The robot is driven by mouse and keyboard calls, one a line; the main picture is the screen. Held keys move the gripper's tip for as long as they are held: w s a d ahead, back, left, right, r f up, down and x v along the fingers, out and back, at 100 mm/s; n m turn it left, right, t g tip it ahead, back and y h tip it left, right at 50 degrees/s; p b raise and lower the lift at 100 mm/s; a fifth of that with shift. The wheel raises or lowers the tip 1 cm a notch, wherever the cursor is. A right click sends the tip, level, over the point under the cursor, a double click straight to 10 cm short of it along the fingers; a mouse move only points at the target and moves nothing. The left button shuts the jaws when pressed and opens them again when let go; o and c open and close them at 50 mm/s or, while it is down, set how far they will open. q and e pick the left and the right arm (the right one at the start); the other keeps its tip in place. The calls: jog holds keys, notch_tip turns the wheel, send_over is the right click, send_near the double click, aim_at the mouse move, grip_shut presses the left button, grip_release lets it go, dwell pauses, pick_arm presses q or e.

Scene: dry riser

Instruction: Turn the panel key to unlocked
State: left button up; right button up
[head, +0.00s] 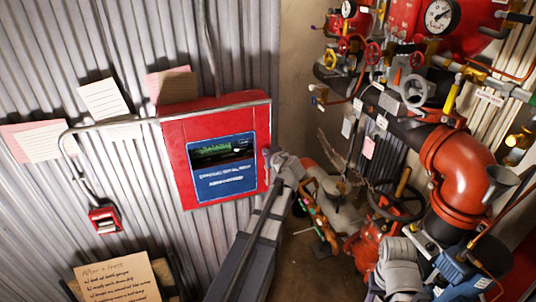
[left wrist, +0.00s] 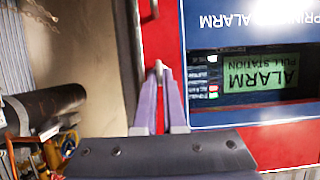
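The red alarm panel (head: 178,150) hangs on the corrugated wall in the head view, with a lit green display on its blue face (head: 222,180). My left gripper (head: 268,157) is at the panel's right edge. In the left wrist view the panel (left wrist: 290,148) appears upside down, its display (left wrist: 262,72) reading "ALARM PULL STATION". There the left gripper's fingers (left wrist: 160,74) are close together, with a small pale piece at their tips, apparently the panel key (left wrist: 158,65). The fingers hide most of it, and its turned position cannot be read. My right gripper is not seen.
Red and black pipes (head: 462,175) with valves and gauges (head: 441,15) crowd the right side. A small red pull box (head: 105,220) is left of the panel. Paper notes (head: 103,98) are on the wall, and a handwritten sheet (head: 118,281) is at lower left.

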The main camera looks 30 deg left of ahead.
pick_arm(q)
grip_shut()
dwell(0.3)
jog(key=shift+w+d+f+m+g+y+b, duration=0.2)
jog(key=shift+m+g+y+b, duration=0.35)
jog(key=shift+m+y+b, duration=1)
jog(key=shift+w+d+f+m+g+y+b, duration=0.25)
jog(key=shift+m+g+y+b, duration=0.35)
jog(key=shift+m+b, duration=1.7)
jog(key=shift+w+f+m+g+y+b, duration=0.1)
jog(key=shift+f+m+g+y+b, duration=0.3)
jog(key=shift+m+y+b, duration=1.6)
jog(key=shift+r+m+h+p, duration=0.15)
jog(key=shift+m+h+p, duration=0.65)
jog(key=shift+m, duration=0.25)
jog(key=o, duration=0.6)
grip_release()
jog(key=shift+c, duration=0.2)
jog(key=shift+d, duration=0.1)
